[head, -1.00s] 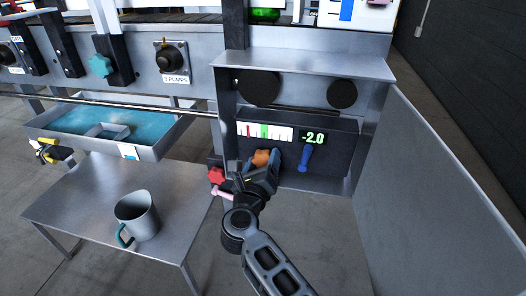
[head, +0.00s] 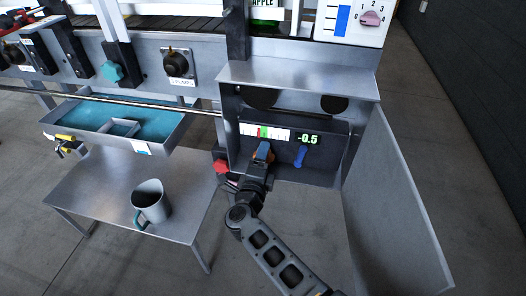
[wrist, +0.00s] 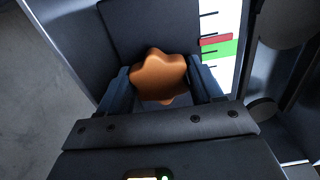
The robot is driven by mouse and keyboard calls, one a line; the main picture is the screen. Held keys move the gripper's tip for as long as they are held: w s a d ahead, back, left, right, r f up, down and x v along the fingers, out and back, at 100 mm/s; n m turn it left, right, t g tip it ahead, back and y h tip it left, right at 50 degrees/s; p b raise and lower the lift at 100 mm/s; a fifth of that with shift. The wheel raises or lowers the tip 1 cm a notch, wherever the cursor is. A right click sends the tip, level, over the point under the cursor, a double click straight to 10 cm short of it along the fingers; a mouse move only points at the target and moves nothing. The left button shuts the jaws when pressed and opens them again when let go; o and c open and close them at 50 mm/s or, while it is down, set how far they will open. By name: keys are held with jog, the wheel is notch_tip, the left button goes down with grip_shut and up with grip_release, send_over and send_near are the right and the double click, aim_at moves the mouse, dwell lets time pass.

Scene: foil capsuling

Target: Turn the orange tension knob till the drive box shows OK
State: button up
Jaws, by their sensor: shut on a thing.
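The orange tension knob (wrist: 158,75) is a lobed knob on the dark front of the drive box (head: 318,157). My gripper (head: 262,156) is shut on it, one finger on each side in the wrist view; in the head view the fingers hide most of the knob. The green display (head: 308,139) reads -0.5. The gauge (head: 280,134) has a red mark right beside its green band; the wrist view shows the red mark (wrist: 215,39) touching the edge of the green band (wrist: 224,51).
A blue lever (head: 300,157) sits just right of my gripper and a red knob (head: 221,166) just left. A metal shelf (head: 300,82) overhangs the box and an open panel (head: 395,195) stands at right. A grey mug (head: 150,201) stands on the low table (head: 100,190).

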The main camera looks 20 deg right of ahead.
jog(key=n+p, duration=0.2)
jog(key=n, duration=0.3)
jog(key=shift+p, duration=0.35)
dwell(0.4)
jog(key=o, duration=1)
jog(key=p+v, duration=0.1)
jog(key=v, duration=0.7)
jog(key=shift+p, duration=0.3)
